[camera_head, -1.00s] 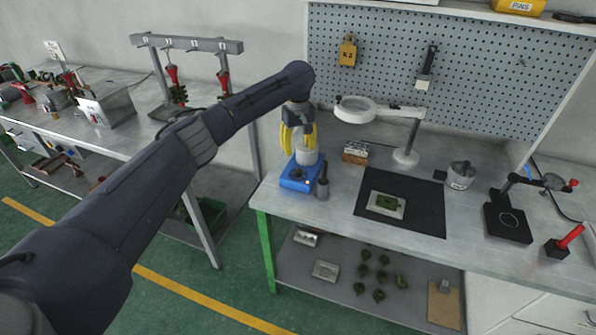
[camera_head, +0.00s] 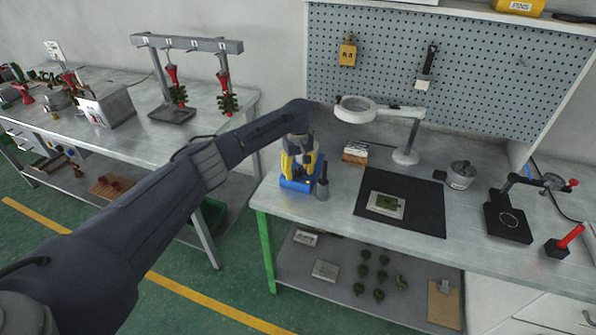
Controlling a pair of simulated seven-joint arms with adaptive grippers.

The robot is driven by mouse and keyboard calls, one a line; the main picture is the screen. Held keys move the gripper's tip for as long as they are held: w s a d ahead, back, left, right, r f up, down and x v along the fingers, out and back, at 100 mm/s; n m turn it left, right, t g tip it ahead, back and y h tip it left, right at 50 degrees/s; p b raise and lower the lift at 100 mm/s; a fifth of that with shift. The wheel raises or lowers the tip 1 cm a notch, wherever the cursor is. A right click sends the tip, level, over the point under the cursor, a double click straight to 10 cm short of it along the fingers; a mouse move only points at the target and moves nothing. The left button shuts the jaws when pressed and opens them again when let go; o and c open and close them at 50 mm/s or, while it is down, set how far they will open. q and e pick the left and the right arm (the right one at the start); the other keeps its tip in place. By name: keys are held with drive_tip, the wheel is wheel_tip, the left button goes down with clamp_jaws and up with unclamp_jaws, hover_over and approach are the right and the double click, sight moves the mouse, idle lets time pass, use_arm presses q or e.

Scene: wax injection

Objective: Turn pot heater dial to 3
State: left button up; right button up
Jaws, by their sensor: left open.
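The pot heater (camera_head: 293,184) is a blue box at the left front of the metal workbench, with a grey pot on it. Its dial is too small or too hidden to make out. My left gripper (camera_head: 298,168) has yellow fingers and is open. It is lowered over the heater from above and behind, in front of the pot, and covers most of it. I cannot tell whether the fingers touch the heater or its dial. My right gripper is not in view.
A dark grey cylindrical tool (camera_head: 322,188) stands close right of the heater. A magnifier lamp (camera_head: 405,155), black mat (camera_head: 425,211) and metal pot (camera_head: 460,175) stand further right. A pegboard (camera_head: 480,65) rises behind. The bench between heater and mat is clear.

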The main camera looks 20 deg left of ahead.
use_arm(q)
drive_tip(key=shift+c, duration=0.5)
clamp_jaws()
drive_tip(key=shift+m, duration=0.3)
drive_tip(key=m, duration=0.3)
drive_tip(key=shift+m, duration=0.4)
drive_tip(key=m, duration=0.8)
drive_tip(key=shift+m, duration=2.3)
